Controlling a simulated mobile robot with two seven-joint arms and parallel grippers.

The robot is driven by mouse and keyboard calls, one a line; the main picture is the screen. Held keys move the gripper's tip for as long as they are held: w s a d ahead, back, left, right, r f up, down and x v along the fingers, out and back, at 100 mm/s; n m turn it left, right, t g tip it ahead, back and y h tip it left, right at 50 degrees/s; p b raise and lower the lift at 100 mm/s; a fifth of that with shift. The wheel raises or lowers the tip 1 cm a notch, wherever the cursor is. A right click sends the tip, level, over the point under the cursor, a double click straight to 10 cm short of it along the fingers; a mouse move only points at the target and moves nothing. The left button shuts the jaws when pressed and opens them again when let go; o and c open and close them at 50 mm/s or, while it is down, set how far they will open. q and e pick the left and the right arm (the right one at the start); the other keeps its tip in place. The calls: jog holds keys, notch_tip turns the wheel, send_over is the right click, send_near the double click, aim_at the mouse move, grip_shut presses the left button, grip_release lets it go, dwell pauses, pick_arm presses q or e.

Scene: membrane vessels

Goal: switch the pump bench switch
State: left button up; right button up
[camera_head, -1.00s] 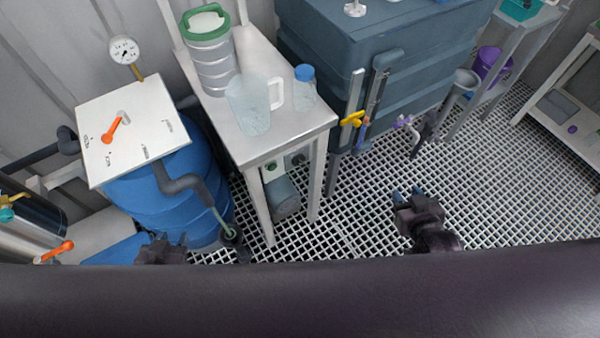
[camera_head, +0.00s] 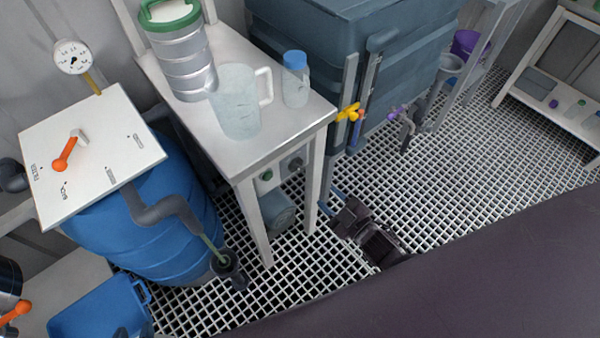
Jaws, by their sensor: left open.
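The pump bench (camera_head: 275,140) is a white table in the middle. Under its top, on the front side, are a small plate with a green spot (camera_head: 267,176) and a grey box with a dark round part (camera_head: 295,164); which one is the switch, and its position, is too small to tell. A grey cylindrical pump (camera_head: 277,211) sits below. My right gripper (camera_head: 331,205) is open and empty, over the grating to the right of the bench's front leg, apart from the switch area. My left gripper (camera_head: 133,331) barely shows at the bottom left edge, open, mostly hidden.
A clear jug (camera_head: 236,103), a blue-capped bottle (camera_head: 295,80) and a green-lidded canister (camera_head: 180,50) stand on the bench. A blue barrel (camera_head: 165,235) with a white panel (camera_head: 90,155) is left. A grey-blue tank (camera_head: 345,60) stands behind right. Grating at right is clear.

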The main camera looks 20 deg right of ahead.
aim_at(301, 170)
jog(key=b+x, duration=0.1)
jog(key=x, duration=0.8)
jog(key=shift+f, duration=0.15)
jog(key=shift+w+a, duration=0.2)
jog(key=shift+w, duration=0.3)
pick_arm(q)
jog(key=shift+s+a+f, duration=0.15)
jog(key=shift+s+f, duration=0.1)
jog(key=shift+f, duration=0.2)
jog(key=shift+s+a+f, duration=0.1)
jog(key=shift+s+f, duration=0.1)
jog(key=shift+f, duration=0.2)
jog(key=shift+w+d, duration=0.15)
pick_arm(e)
grip_shut()
